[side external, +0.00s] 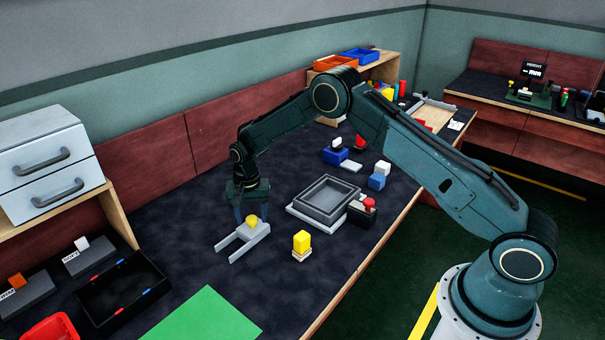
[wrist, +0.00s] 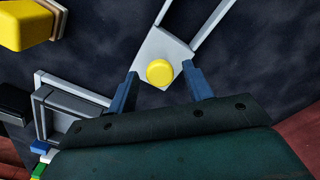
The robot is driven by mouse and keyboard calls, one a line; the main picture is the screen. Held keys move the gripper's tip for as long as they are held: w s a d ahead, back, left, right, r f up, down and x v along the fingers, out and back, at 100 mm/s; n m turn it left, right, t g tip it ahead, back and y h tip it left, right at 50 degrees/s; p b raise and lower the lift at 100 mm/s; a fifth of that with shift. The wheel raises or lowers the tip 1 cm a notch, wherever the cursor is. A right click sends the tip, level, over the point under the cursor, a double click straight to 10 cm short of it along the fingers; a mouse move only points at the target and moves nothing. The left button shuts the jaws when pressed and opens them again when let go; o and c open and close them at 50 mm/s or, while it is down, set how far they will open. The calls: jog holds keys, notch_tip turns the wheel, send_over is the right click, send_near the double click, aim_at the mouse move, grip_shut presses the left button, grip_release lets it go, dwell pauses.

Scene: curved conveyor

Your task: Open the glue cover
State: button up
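I cannot tell for certain which thing is the glue cover. A light grey two-pronged piece with a round yellow knob (side external: 252,219) lies on the dark table below my gripper (side external: 251,213). In the wrist view the yellow knob (wrist: 160,72) sits on the grey plate (wrist: 165,45), whose prongs point away. My gripper's blue fingers (wrist: 160,84) are open, one on each side of the plate's near end, with nothing between them clearly gripped. A grey rectangular tray (side external: 326,180) stands on a light base to the right.
A yellow block (side external: 301,240) on a pale base stands close on the right. A black box with a red button (side external: 368,205) is beside the tray. A black bin (side external: 122,291) and a green mat (side external: 206,318) lie at the front left. Dark table between them is clear.

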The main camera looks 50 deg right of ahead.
grip_shut()
jog(key=a, duration=0.7)
jog(key=shift+a, duration=0.4)
jog(key=shift+o, duration=0.6)
grip_release()
jog(key=shift+r, duration=0.15)
notch_tip(320, 180, up, 14)
jog(key=shift+f, duration=0.2)
